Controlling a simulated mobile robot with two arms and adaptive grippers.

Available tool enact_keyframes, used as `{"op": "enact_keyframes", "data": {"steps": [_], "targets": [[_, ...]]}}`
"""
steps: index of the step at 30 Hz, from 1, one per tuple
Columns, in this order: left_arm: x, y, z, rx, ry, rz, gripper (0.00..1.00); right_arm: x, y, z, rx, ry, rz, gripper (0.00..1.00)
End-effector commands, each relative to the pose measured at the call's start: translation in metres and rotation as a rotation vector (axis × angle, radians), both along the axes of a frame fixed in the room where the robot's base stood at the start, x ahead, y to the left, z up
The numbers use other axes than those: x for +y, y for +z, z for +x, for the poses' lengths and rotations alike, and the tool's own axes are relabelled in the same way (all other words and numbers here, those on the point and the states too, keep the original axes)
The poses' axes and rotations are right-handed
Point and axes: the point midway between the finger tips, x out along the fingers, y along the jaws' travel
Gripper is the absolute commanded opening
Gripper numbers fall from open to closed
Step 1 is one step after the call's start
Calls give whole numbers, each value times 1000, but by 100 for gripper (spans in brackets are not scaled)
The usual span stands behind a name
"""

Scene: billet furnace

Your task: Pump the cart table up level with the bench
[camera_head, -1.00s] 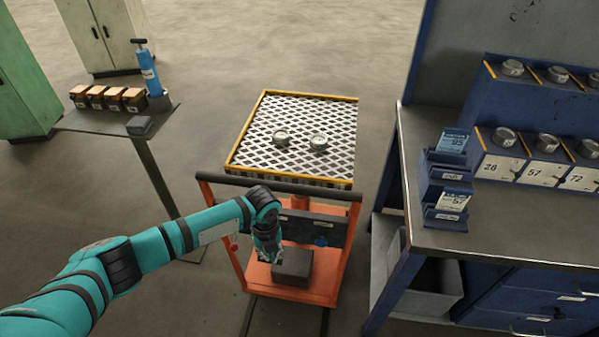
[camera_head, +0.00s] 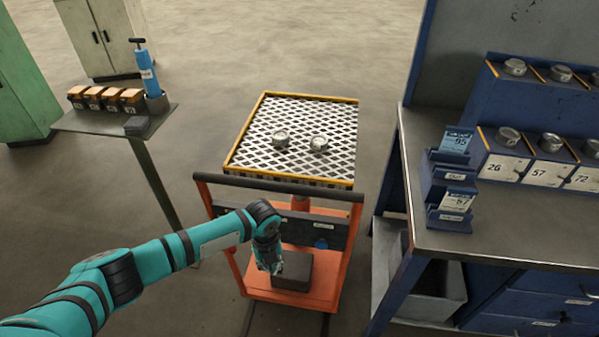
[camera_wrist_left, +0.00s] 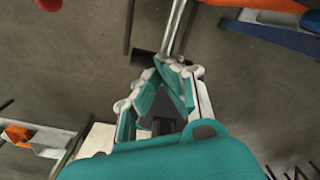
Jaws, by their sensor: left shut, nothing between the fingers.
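The cart (camera_head: 345,240) has an orange frame and a dark push handle (camera_head: 280,187). Its table (camera_head: 250,135) has a checkered top with a yellow rim and carries two round metal pieces (camera_head: 319,143). The bench (camera_head: 480,235) stands to its right; I cannot tell the exact height difference. My left gripper (camera_head: 274,268) is low at the cart's front, beside a dark block (camera_head: 295,268) on the orange base. In the left wrist view the gripper (camera_wrist_left: 170,65) is shut and empty, close to a metal rod (camera_wrist_left: 180,30) and a dark cylinder (camera_wrist_left: 150,60); contact is unclear. My right gripper is not visible.
A small stand (camera_head: 90,122) at left holds several orange-topped boxes (camera_head: 104,98) and a blue pump-like bottle (camera_head: 149,72). The bench carries a blue card holder (camera_head: 447,190) and numbered bins (camera_head: 505,166). Open floor lies behind the cart.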

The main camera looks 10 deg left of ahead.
Motion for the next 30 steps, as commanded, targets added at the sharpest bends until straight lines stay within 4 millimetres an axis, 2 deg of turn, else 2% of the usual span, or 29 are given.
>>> {"op": "enact_keyframes", "data": {"steps": [24,30], "targets": [[1,82,9,-1,0,0,0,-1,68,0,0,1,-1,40],[1,84,9,0,0,1,0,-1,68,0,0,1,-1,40]]}}
